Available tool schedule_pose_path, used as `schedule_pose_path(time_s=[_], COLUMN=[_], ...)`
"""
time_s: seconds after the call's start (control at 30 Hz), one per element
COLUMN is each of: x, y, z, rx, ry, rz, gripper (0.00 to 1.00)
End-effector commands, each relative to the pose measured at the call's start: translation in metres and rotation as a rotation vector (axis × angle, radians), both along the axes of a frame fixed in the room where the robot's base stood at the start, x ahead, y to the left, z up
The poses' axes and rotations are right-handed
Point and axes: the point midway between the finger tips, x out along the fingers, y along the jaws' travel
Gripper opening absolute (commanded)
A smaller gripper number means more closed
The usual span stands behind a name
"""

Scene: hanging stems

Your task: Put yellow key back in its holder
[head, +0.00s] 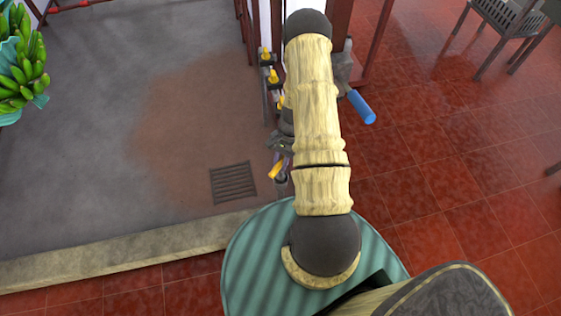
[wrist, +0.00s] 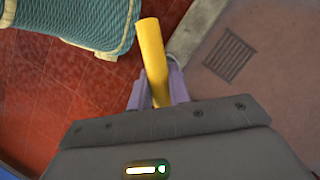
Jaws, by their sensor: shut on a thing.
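The yellow key (wrist: 152,50) is a plain yellow cylinder in the wrist view, sticking out past my gripper's purple fingers (wrist: 158,92). My gripper is shut on it. In the head view the held yellow key (head: 276,172) shows small, just left of my arm, with my gripper (head: 281,160) partly hidden behind the arm. Farther up, a dark holder row (head: 266,97) carries other yellow pieces, an upper one (head: 265,55) and a lower one (head: 273,76). My arm hides part of this row, and I cannot tell which place is empty. The held key is apart from the row.
A blue handle (head: 362,106) sticks out right of my arm, near a dark red post (head: 377,40). A floor grate (head: 233,182) lies in the grey floor, with a pale kerb (head: 120,248) below. Green bananas (head: 25,75) hang at left. Chairs (head: 505,25) stand at upper right.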

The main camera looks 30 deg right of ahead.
Motion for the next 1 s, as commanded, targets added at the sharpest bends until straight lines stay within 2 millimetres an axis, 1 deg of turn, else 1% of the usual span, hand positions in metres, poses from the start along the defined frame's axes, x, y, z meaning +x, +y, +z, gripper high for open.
schedule_pose_path(time_s=[0.47, 1.0], x=[0.0002, 0.0001], y=[-0.0001, 0.0001], z=[-0.0102, -0.0112], rx=[0.000, 0.000], ry=[0.000, 0.000], rz=[0.000, 0.000], gripper=[0.00, 0.00])
